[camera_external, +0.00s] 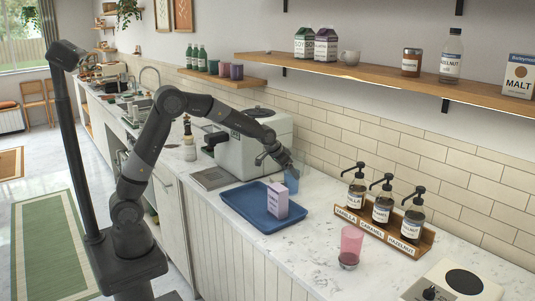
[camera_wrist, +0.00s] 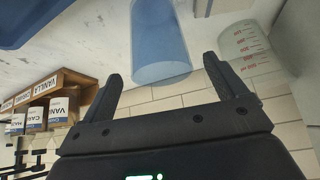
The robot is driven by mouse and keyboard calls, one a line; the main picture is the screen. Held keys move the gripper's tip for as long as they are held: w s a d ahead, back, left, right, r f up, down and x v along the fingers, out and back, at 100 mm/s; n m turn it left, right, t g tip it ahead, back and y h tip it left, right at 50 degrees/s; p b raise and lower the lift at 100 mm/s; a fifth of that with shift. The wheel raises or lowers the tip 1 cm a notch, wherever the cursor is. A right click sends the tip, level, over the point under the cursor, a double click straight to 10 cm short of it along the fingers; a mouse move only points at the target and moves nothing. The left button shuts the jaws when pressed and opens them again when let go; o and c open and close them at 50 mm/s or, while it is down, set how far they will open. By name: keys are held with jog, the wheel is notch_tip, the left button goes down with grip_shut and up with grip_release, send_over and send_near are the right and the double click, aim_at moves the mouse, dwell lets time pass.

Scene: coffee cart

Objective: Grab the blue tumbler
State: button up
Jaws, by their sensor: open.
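The blue tumbler (camera_external: 291,182) stands on the counter by the backsplash, just behind the blue tray. It is translucent, and my gripper partly covers it in the external view. In the wrist view the tumbler (camera_wrist: 158,42) is large and lies between the lines of my two fingers. My gripper (camera_wrist: 162,70) is open, with one finger to each side of the tumbler's near end. I see no finger closed on it. In the external view my gripper (camera_external: 284,163) points down at the tumbler. Whether a finger touches it, I cannot tell.
A blue tray (camera_external: 240,205) with a small carton (camera_external: 277,200) lies in front. A clear measuring cup (camera_wrist: 244,48) stands close beside the tumbler. A coffee machine (camera_external: 250,145) is left; a syrup rack (camera_external: 384,230) and pink tumbler (camera_external: 351,243) are right. A shelf (camera_external: 350,68) hangs above.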

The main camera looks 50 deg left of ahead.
jog(key=x, duration=0.3)
jog(key=shift+f, duration=0.15)
jog(key=c, duration=1.5)
